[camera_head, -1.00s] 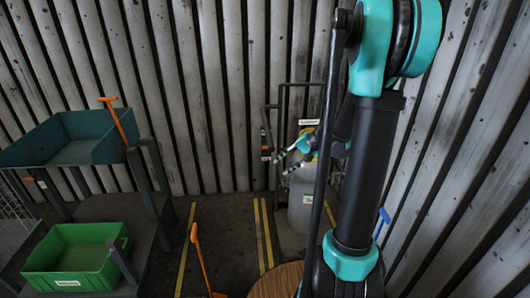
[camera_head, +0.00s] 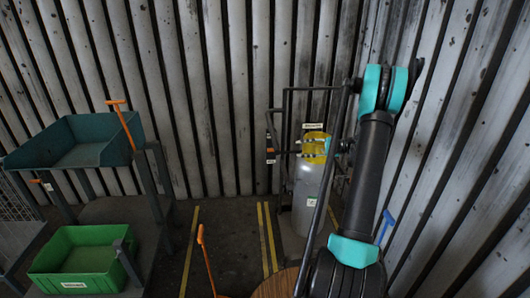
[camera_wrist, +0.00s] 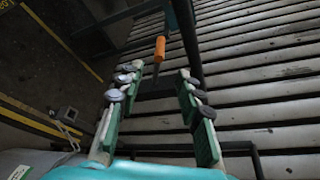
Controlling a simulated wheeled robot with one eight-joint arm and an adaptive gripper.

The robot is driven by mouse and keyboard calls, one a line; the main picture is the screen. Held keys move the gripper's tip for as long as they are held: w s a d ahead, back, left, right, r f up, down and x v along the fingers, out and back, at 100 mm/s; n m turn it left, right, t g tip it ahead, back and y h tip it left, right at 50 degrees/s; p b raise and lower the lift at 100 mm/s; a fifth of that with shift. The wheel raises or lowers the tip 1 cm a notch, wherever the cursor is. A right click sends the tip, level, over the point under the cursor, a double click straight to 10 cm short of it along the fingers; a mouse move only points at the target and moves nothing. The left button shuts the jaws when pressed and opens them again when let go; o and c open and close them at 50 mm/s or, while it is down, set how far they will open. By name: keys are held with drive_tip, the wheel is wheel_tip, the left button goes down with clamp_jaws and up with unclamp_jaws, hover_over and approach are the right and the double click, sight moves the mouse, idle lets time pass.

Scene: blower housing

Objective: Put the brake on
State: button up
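An orange handle (camera_wrist: 160,48) on a thin dark stem shows in the wrist view, just beyond my fingertips and beside a dark post (camera_wrist: 184,42). My gripper (camera_wrist: 158,75) is open, with its green fingers apart and nothing held between them. In the head view my gripper is small and partly hidden near the yellow-topped grey cylinder (camera_head: 305,195). I cannot tell from the head view which handle the wrist view shows.
A dark pipe frame (camera_head: 285,110) stands around the cylinder against the ribbed wall (camera_head: 230,90). A green bin (camera_head: 45,282) sits low at left. A blue handle (camera_head: 388,217) is at right by the wall. The floor between the yellow lines (camera_head: 267,240) is clear.

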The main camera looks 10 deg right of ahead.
sight(272, 150)
drive_tip(key=x, duration=1.7)
drive_tip(key=shift+c, duration=0.6)
clamp_jaws()
